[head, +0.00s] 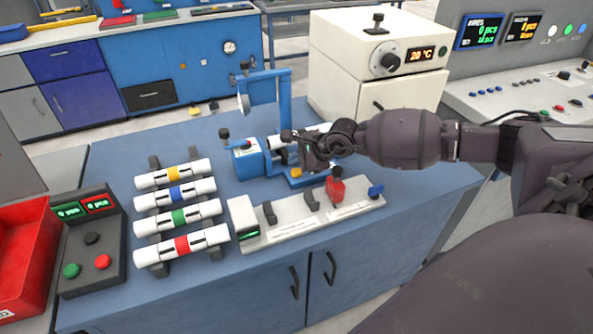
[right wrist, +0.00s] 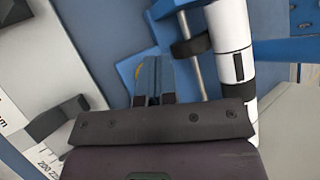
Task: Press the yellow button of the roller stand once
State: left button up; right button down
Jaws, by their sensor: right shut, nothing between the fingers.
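The blue roller stand (head: 250,160) is near the middle of the bench. Its yellow button (head: 295,173) sits low on the blue base, just below my right gripper (head: 298,158). In the right wrist view the yellow button (right wrist: 138,72) is partly hidden behind the shut fingertips (right wrist: 154,72). The fingers hold nothing. I cannot tell whether they touch the button. A white pipe with black bands (right wrist: 231,40) lies on the stand beside the gripper. My left gripper is not in view.
A rack with several colour-banded white pipes (head: 180,218) stands to the left. A grey measuring fixture with a red clamp (head: 335,190) lies in front of the stand. A white oven (head: 350,60) is behind. A control box (head: 90,250) and red bin (head: 25,260) are far left.

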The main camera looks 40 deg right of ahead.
aim_at(296, 172)
jog(key=shift+f, duration=0.1)
dwell(0.5)
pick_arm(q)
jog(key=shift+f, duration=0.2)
pick_arm(e)
jog(key=shift+f, duration=0.3)
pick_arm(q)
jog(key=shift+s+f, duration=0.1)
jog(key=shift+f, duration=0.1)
pick_arm(e)
jog(key=shift+f, duration=0.5)
dwell(0.4)
jog(key=shift+r, duration=0.1)
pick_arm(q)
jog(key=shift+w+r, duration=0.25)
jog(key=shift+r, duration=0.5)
pick_arm(e)
jog(key=shift+r, duration=0.85)
jog(key=shift+r+p, duration=1.55)
jog(key=shift+r, duration=1)
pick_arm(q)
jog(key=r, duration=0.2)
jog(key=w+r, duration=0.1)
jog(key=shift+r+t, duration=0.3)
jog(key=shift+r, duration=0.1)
pick_arm(e)
jog(key=shift+a+f, duration=0.1)
